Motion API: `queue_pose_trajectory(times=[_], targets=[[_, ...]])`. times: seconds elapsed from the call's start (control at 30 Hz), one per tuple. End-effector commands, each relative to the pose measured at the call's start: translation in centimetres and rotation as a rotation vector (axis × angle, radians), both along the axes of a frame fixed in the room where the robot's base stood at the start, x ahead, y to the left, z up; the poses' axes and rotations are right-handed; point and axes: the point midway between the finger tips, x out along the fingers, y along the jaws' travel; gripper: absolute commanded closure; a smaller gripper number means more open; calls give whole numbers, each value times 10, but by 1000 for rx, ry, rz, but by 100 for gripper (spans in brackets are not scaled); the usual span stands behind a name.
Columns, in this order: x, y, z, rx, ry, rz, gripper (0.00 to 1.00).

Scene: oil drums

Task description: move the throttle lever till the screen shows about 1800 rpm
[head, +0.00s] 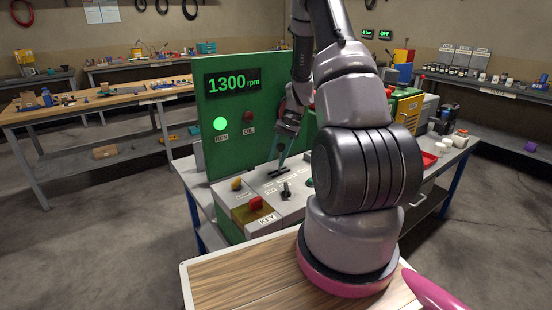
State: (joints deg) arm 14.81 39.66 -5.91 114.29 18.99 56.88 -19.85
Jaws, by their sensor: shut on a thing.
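The screen (232,83) on the green upright panel (212,155) reads 1300 rpm in green digits. My gripper (284,148) reaches down in front of this panel and is shut on the throttle lever (280,164), which rises from a dark slot in the sloping grey console. Only a small part of the lever shows; my fingers hide the rest. The round RUN lamp (220,124) glows green, and the OIL lamp (248,116) is dark red.
The console also carries a black switch (286,190), a yellow knob (237,184) and a red knob (256,202) near the KEY label. My arm hides the console's right part. Workbenches (110,92) line the walls; grey floor lies open at left.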

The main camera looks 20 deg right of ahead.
Motion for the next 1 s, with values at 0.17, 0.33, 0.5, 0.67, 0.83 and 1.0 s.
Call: queue_pose_trajectory(times=[0.17, 0.33, 0.5, 0.67, 0.83, 1.0], targets=[[1, -1, 0, 9, 0, 1, 100], [1, -1, 0, 8, 0, 1, 100], [1, -1, 0, 8, 0, 1, 31], [0, -1, 0, 8, 1, 0, 31], [0, -1, 1, 8, 1, 0, 31], [4, -9, 17, 6, -2, -1, 31]])
